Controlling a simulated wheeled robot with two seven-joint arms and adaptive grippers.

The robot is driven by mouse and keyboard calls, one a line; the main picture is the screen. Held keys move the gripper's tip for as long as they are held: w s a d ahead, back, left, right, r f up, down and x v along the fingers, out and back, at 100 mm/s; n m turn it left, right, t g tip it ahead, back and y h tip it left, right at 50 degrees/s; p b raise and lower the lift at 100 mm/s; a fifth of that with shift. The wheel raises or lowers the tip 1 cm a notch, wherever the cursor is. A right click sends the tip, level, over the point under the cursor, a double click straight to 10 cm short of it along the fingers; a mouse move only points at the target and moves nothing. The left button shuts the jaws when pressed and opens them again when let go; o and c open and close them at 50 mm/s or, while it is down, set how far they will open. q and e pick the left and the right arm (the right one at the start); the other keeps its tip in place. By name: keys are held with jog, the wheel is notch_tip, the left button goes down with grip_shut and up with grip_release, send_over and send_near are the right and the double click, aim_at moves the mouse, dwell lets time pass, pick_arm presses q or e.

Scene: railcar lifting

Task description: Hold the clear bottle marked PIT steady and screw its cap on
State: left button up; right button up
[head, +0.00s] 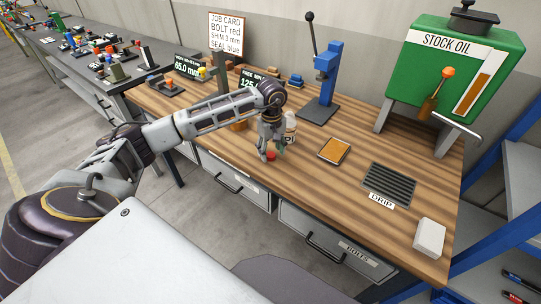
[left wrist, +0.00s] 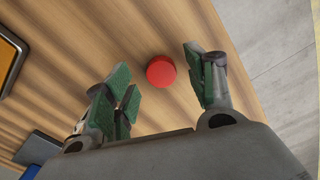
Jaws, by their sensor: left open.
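The clear bottle (head: 291,127) stands upright on the wooden bench, just behind and to the right of my left gripper, which partly covers it and its label. A round red cap (head: 271,156) lies on the bench near the front edge. My left gripper (head: 272,152) points down over the cap, open and empty. In the left wrist view the red cap (left wrist: 161,72) lies between the spread green-padded fingers (left wrist: 158,75), with clear gaps on both sides. The bottle cannot be made out for certain there. My right gripper is not in view.
An orange-topped pad (head: 333,150), a drip grille (head: 388,184) and a white block (head: 429,238) lie to the right. A blue press (head: 325,75) and green oil tank (head: 455,70) stand behind.

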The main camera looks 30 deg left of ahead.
pick_arm(q)
jog(key=shift+f, duration=0.95)
jog(key=c, duration=0.8)
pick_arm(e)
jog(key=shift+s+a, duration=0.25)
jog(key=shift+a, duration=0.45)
